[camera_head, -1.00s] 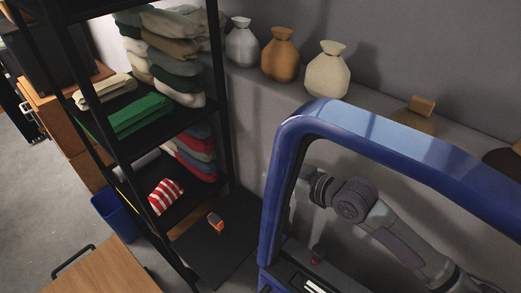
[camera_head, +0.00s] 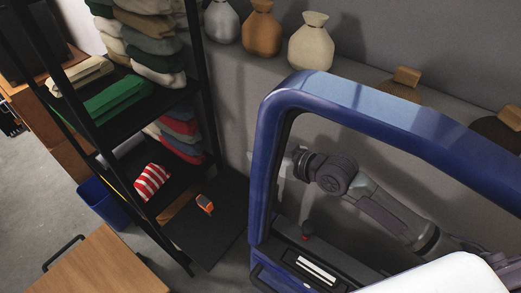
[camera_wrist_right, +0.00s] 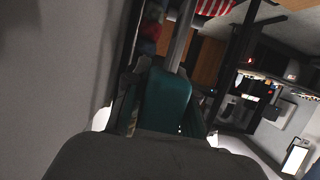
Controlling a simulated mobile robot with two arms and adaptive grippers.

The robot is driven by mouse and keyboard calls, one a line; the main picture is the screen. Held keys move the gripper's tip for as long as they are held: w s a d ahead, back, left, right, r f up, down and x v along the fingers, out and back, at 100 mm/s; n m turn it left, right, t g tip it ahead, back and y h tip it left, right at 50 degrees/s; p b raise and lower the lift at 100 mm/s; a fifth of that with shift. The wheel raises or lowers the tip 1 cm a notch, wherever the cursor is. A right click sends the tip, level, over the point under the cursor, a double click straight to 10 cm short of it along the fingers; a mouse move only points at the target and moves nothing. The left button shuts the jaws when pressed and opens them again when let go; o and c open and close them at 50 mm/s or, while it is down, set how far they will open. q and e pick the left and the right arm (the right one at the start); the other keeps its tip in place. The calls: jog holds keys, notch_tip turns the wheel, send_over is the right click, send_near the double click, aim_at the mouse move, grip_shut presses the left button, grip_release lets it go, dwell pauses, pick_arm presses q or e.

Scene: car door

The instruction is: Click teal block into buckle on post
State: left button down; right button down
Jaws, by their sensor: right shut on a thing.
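A teal block (camera_wrist_right: 168,102) sits between the fingers of my right gripper (camera_wrist_right: 163,90) in the right wrist view; the gripper is shut on it. A grey bar (camera_wrist_right: 183,38) rises beyond the block; I cannot tell whether they touch. In the head view my right arm shows through the window of a blue car door (camera_head: 375,105). The right gripper (camera_head: 284,166) there is partly hidden by the door's pillar, and the block cannot be made out. A small red-tipped part (camera_head: 307,235), perhaps the buckle, hangs below the wrist. My left gripper is not in view.
A black shelf rack (camera_head: 150,115) with folded cloths stands left of the door. An orange-and-dark device (camera_head: 204,203) lies on its low board. A wooden table (camera_head: 105,265) is at lower left.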

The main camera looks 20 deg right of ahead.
jog(key=shift+f+b, duration=0.95)
jog(key=shift+f, duration=0.95)
jog(key=shift+p, duration=0.7)
jog(key=shift+f+b, duration=2.05)
jog(key=shift+f, duration=1.1)
jog(key=c, duration=0.9)
grip_release()
jog(key=shift+o, duration=0.2)
jog(key=shift+s+d, duration=0.1)
jog(key=shift+d, duration=0.05)
jog(key=v, duration=1.1)
jog(key=shift+s+d+r, duration=0.15)
jog(key=shift+s, duration=0.15)
